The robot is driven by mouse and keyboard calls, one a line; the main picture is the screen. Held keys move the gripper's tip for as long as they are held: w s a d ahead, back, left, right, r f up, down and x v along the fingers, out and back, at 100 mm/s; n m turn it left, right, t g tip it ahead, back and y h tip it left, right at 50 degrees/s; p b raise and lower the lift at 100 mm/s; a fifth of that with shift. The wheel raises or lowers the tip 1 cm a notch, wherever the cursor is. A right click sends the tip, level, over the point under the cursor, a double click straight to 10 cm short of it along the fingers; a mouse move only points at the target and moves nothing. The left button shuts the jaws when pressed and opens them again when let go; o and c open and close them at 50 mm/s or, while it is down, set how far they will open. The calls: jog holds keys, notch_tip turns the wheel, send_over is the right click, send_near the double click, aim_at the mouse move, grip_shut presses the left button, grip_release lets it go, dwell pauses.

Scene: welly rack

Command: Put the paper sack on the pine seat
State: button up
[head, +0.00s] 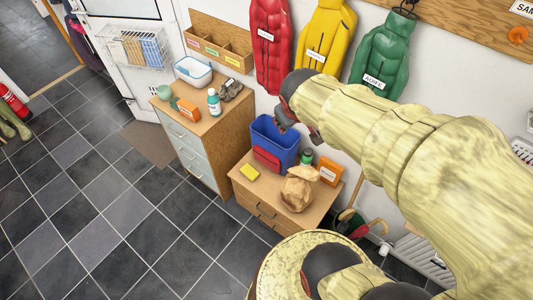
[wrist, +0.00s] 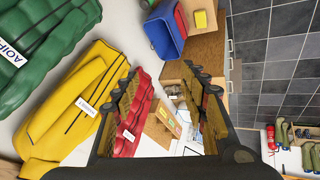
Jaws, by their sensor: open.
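The paper sack (head: 298,191) is brown and crumpled, with a folded top. It stands near the front right of a low wooden drawer unit (head: 243,188) in the head view. No seat can be told for sure; I cannot tell whether this unit's top is the pine seat. My gripper (head: 300,115) is above and behind the unit, close to the hanging coats and apart from the sack. In the wrist view my gripper (wrist: 162,80) is open with nothing between its fingers. The sack does not show in the wrist view.
A blue crate (head: 266,135), red item (head: 266,160), yellow sponge (head: 249,173), green-lidded jar (head: 307,157) and orange box (head: 328,171) crowd the sack. A taller chest (head: 236,121) holds a white tub (head: 193,71) and bottle (head: 214,102). Red, yellow and green coats hang behind.

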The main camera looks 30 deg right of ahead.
jog(key=s+a+r+y, duration=0.3)
jog(key=s+a+r, duration=0.2)
jog(key=s+a, duration=0.5)
jog(key=a, duration=0.4)
jog(key=shift+s+r+m, duration=0.2)
jog(key=shift+m, duration=0.1)
notch_tip(320, 180, down, 10)
jog(key=b, duration=0.9)
jog(key=shift+r+b, duration=0.15)
jog(key=shift+b, duration=0.2)
jog(key=shift+c, duration=1.1)
